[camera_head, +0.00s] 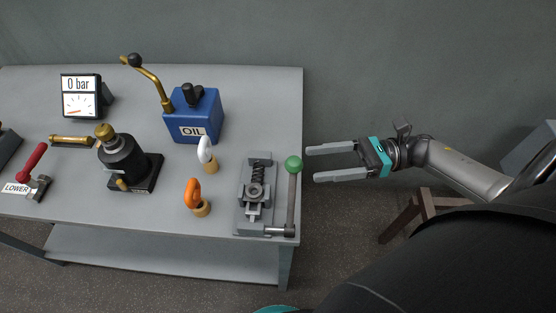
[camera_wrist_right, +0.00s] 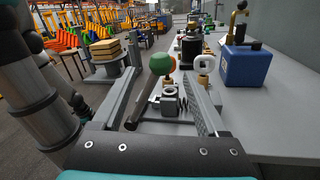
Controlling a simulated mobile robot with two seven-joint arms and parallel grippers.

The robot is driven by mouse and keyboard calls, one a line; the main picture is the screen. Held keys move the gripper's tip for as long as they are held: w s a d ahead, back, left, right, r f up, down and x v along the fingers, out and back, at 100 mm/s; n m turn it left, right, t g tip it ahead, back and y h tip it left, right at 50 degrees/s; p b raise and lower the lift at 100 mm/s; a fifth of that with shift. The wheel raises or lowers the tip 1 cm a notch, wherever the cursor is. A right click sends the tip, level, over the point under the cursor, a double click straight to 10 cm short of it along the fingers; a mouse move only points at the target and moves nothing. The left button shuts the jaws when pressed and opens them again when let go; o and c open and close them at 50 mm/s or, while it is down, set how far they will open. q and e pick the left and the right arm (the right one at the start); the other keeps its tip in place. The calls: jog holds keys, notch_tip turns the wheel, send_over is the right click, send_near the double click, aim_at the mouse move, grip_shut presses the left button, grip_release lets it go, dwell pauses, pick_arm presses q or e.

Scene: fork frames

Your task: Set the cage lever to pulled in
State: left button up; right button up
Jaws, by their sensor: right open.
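The cage lever (camera_head: 292,200) is a grey rod with a green ball knob (camera_head: 293,164). It stands at the table's right edge, on the right side of a grey cage mechanism (camera_head: 257,193) with a dark spring. My right gripper (camera_head: 314,164) is open and empty, just to the right of the green knob, its fingers pointing left toward it. In the right wrist view the green knob (camera_wrist_right: 161,63) and the tilted rod (camera_wrist_right: 143,99) appear between the two open fingers, ahead of them; touching cannot be told. My left gripper is not in view.
An orange ring (camera_head: 193,193) and a white ring (camera_head: 206,151) stand left of the cage. Beyond are a blue oil box (camera_head: 198,115), a black jack (camera_head: 122,158), a red lever (camera_head: 33,160) and a gauge (camera_head: 82,97). Right of the table is open floor with a wooden stool (camera_head: 425,205).

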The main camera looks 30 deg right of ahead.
jog(key=p, duration=0.2)
send_over(292, 199)
jog(key=w, duration=0.5)
jog(key=shift+s+a, duration=0.15)
jog(key=shift+a, duration=0.2)
jog(key=shift+c, duration=0.4)
grip_shut()
